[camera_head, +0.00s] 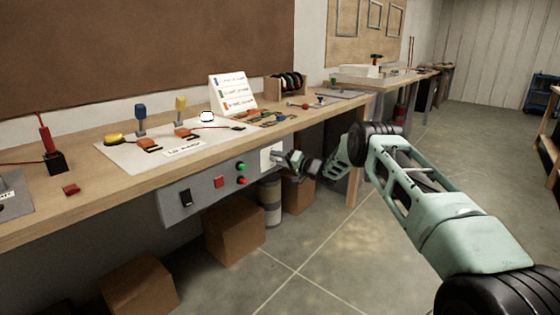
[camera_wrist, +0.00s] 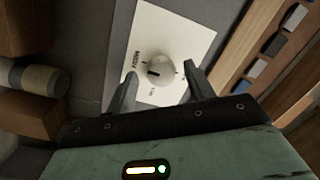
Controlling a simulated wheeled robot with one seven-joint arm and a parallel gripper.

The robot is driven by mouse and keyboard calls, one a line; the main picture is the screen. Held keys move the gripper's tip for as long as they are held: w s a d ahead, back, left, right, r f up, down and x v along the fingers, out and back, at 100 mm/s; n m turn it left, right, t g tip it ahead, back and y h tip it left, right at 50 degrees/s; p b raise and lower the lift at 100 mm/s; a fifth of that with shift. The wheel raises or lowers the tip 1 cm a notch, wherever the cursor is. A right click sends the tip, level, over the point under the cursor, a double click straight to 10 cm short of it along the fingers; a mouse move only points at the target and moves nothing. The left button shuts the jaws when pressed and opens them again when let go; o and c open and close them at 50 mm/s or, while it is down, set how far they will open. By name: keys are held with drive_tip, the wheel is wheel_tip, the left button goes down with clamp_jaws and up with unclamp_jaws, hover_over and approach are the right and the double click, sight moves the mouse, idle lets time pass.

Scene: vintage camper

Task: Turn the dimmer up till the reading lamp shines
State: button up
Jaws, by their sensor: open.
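The dimmer is a round pale knob (camera_wrist: 158,68) on a white plate (camera_wrist: 180,30). A dark mark on the knob points toward the left in the wrist view. Small print and tick marks surround it, partly too small to read. In the head view the plate (camera_head: 265,160) sits at the right end of the grey panel under the bench; my gripper hides the knob. My gripper (camera_wrist: 158,82) is open, with one finger on each side of the knob; I cannot tell whether they touch it. A small white dome (camera_head: 206,117) on the bench may be the lamp; whether it shines is unclear.
The grey panel (camera_head: 205,200) also carries a black rocker switch (camera_head: 186,198), a red square button (camera_head: 219,182), and green and red round buttons. Cardboard boxes (camera_head: 235,235) and a can (camera_head: 270,200) stand under the bench.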

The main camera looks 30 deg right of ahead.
drive_tip(key=v, duration=1.7)
drive_tip(key=shift+s+p, duration=0.2)
drive_tip(key=shift+p, duration=0.1)
